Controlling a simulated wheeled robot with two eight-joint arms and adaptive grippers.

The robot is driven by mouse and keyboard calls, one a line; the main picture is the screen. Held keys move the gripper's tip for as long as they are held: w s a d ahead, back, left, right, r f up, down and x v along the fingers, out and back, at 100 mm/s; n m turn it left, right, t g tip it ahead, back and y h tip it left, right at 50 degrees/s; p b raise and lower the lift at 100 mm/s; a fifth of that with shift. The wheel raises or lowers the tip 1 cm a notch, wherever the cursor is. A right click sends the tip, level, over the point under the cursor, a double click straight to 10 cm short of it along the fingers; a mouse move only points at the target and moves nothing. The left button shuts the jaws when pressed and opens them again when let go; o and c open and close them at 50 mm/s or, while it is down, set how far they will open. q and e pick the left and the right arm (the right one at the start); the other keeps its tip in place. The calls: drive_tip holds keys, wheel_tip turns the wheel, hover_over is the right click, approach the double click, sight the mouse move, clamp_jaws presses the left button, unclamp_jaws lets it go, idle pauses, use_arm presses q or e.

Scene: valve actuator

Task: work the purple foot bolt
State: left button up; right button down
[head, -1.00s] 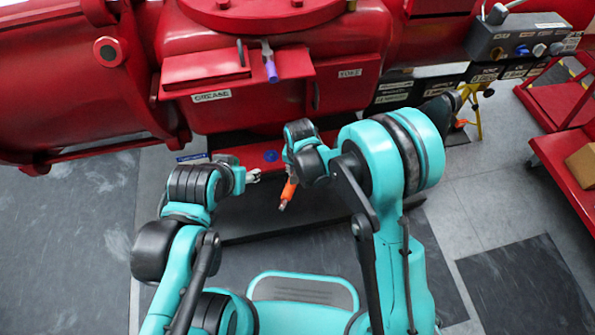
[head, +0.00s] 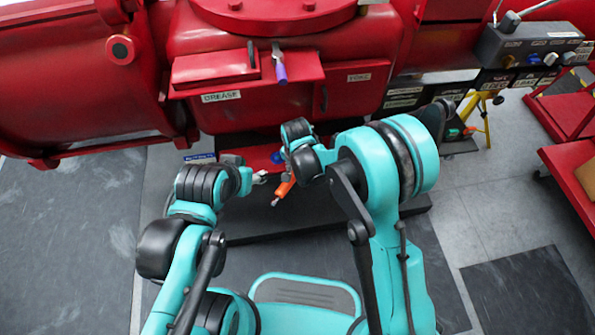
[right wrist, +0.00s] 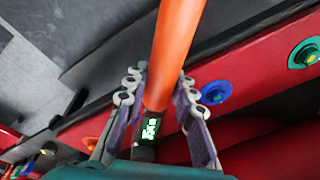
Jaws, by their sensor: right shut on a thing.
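In the right wrist view my right gripper (right wrist: 160,100) is shut on an orange-handled tool (right wrist: 176,45) with a small lit green display. In the head view the tool (head: 284,188) hangs low in front of the red machine's foot. My left gripper (head: 260,177) is close to its left; its finger opening is too small to tell. A blue round bolt (right wrist: 214,93) sits on the red foot rail beside the right gripper; it also shows in the head view (head: 277,157). I cannot make out a purple foot bolt in either view; the arms hide part of the foot.
A green bolt disc with a yellow middle (right wrist: 305,53) and an orange one (right wrist: 90,143) sit along the rail. A grey control box (head: 530,45) and red cart (head: 570,160) stand right.

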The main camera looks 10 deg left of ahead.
drive_tip(key=shift+w+a+m, duration=0.5)
drive_tip(key=shift+a+m, duration=0.2)
drive_tip(key=shift+a, duration=0.1)
drive_tip(key=shift+r, duration=0.1)
drive_tip(key=shift+r+p, duration=1.6)
drive_tip(key=shift+r, duration=0.85)
